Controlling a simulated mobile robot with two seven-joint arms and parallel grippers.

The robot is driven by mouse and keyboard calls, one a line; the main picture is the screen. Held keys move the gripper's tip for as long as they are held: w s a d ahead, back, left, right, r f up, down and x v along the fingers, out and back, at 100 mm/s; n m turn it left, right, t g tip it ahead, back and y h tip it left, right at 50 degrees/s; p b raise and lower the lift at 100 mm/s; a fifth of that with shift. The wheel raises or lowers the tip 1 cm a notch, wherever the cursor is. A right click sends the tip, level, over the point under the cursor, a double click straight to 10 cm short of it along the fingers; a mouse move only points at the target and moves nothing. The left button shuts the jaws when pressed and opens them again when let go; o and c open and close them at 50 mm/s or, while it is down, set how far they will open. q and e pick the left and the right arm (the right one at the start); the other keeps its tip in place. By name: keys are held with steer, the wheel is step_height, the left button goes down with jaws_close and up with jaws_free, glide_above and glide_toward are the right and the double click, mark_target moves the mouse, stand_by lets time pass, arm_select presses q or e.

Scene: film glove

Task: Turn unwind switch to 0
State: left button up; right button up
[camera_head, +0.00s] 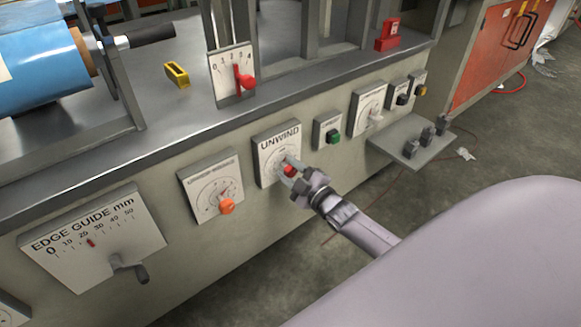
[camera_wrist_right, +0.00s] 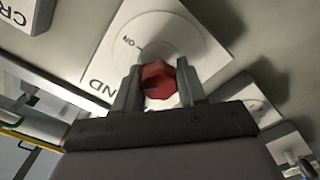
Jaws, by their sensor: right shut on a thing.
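The unwind switch is a red knob (camera_head: 289,170) on a white plate (camera_head: 267,143) labelled UNWIND on the machine's front panel. My right gripper (camera_head: 287,166) is at the knob, with its fingers on either side of it. In the right wrist view the red knob (camera_wrist_right: 159,79) sits between the two fingers (camera_wrist_right: 158,88), and the gripper is shut on it. The word "ON" shows on the plate (camera_wrist_right: 178,22) in that view, above and left of the knob. The knob's pointer and the 0 mark cannot be made out. My left gripper is not in view.
An orange knob (camera_head: 226,206) on a dial plate is left of the unwind plate. A green button (camera_head: 333,136) is to its right. The edge guide plate (camera_head: 92,238) has a protruding crank. A shelf with levers (camera_head: 411,151) juts out at right. Floor lies in front.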

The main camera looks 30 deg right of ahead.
steer(key=n, duration=0.3)
steer(key=shift+a, duration=0.15)
steer(key=n, duration=0.3)
steer(key=shift+f, duration=0.1)
steer(key=shift+n+b, duration=0.3)
steer(key=shift+n, duration=0.5)
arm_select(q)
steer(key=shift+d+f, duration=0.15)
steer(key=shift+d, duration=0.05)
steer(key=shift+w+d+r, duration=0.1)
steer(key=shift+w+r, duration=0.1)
arm_select(e)
steer(key=shift+n, duration=0.4)
steer(key=shift+a, duration=0.1)
steer(key=o, duration=1)
steer(key=shift+o, duration=0.2)
